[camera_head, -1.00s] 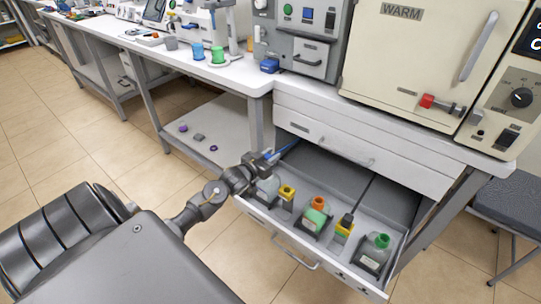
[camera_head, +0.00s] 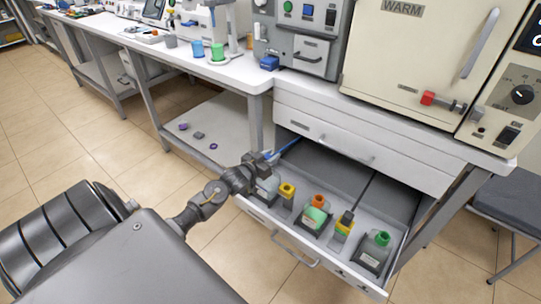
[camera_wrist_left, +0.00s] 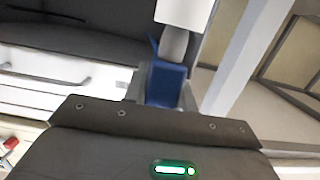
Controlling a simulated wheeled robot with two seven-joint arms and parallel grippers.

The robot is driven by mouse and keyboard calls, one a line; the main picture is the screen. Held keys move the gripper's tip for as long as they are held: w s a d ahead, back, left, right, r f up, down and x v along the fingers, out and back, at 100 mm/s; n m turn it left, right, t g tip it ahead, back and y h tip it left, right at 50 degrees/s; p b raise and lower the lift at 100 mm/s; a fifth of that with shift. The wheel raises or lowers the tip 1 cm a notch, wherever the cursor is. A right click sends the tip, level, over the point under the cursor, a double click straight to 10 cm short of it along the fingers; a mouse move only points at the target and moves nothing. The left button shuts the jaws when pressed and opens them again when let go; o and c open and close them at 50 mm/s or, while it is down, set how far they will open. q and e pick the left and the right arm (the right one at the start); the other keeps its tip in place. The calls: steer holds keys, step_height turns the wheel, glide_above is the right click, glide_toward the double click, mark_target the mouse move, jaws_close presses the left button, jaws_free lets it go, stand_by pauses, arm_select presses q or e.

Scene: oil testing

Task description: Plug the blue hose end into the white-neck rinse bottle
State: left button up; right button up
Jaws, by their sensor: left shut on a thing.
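My left gripper (camera_head: 266,160) is shut on the blue hose end and hangs over the left end of the open drawer. A thin length of blue hose (camera_head: 285,149) runs up and right from the fingers. In the left wrist view the blue hose end (camera_wrist_left: 165,84) sits between the fingers. The white-neck rinse bottle (camera_head: 267,187) stands in the drawer directly below the gripper, its neck mostly hidden. A white bottle part (camera_wrist_left: 174,43) lines up just beyond the blue end in the wrist view; I cannot tell whether they touch. My right gripper is not in view.
The open drawer (camera_head: 297,262) also holds a yellow-capped bottle (camera_head: 286,195), an orange-capped bottle (camera_head: 315,214), a yellow-topped bottle (camera_head: 343,229) and a green-capped bottle (camera_head: 375,254) to the right. The cream oven (camera_head: 420,60) stands on the bench above. The drawer's back is clear.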

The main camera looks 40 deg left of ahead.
arm_select(q)
steer(key=shift+f+b, duration=0.55)
steer(key=shift+f, duration=0.45)
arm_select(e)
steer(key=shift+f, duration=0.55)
arm_select(q)
steer(key=o, duration=1)
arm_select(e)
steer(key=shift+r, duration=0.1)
arm_select(q)
steer(key=s, duration=0.3)
steer(key=s+r+p, duration=0.1)
steer(key=s, duration=0.6)
steer(key=shift+s+d+r, duration=0.1)
steer(key=shift+s+r, duration=0.2)
steer(key=shift+s, duration=0.05)
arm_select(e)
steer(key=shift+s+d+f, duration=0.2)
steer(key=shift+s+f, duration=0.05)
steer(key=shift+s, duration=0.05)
